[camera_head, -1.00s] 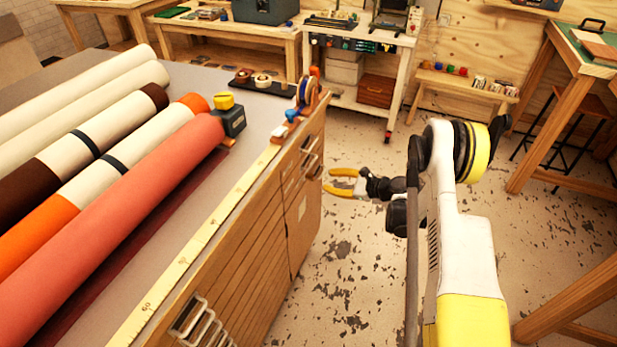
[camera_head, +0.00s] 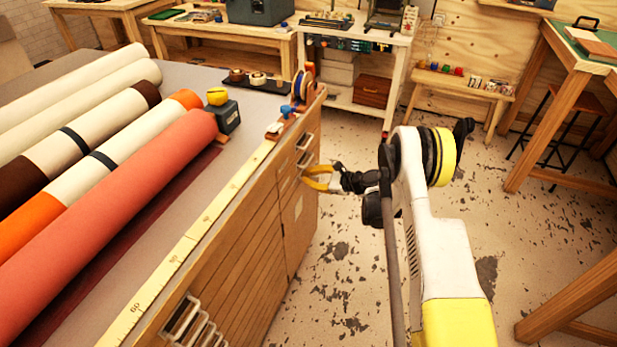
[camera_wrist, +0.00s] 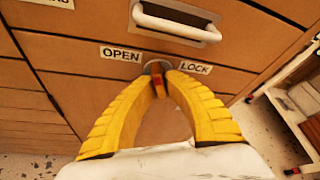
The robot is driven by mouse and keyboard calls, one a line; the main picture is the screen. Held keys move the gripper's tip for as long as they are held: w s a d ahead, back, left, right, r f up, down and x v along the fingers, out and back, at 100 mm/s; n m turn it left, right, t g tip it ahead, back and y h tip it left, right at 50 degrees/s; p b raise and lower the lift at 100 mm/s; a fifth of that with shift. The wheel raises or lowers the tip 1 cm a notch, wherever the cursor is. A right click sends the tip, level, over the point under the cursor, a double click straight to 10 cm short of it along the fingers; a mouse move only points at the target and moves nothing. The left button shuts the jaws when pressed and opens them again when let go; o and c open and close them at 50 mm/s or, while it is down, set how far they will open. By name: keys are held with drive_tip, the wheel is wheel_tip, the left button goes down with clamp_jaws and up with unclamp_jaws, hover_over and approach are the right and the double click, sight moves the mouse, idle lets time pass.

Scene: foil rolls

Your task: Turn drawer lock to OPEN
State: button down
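The drawer lock (camera_wrist: 156,68) is a small round metal piece with a red part on the cabinet front in the wrist view. An OPEN label (camera_wrist: 121,54) is to its left and a LOCK label (camera_wrist: 195,68) to its right. My gripper (camera_wrist: 165,77) has its yellow fingertips drawn close together on the two sides of the lock, with the red part between them. The fingertips hide part of the lock, so its exact angle is unclear. In the head view my gripper (camera_head: 306,177) reaches the cabinet front; the lock cannot be made out there.
A white drawer handle (camera_wrist: 175,24) is just above the lock. Fabric-like rolls (camera_head: 110,190) lie on the cabinet top (camera_head: 180,210). A white shelf cart (camera_head: 358,75) stands behind. The floor (camera_head: 335,270) right of the cabinet is open.

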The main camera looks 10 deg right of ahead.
drive_tip(key=n+t, duration=0.2)
drive_tip(key=n, duration=0.1)
drive_tip(key=shift+h, duration=0.4)
drive_tip(key=c, duration=1.5)
unclamp_jaws()
drive_tip(key=shift+d, duration=0.1)
drive_tip(key=v, duration=0.7)
drive_tip(key=shift+s+d+r, duration=0.1)
drive_tip(key=shift+s+r, duration=0.05)
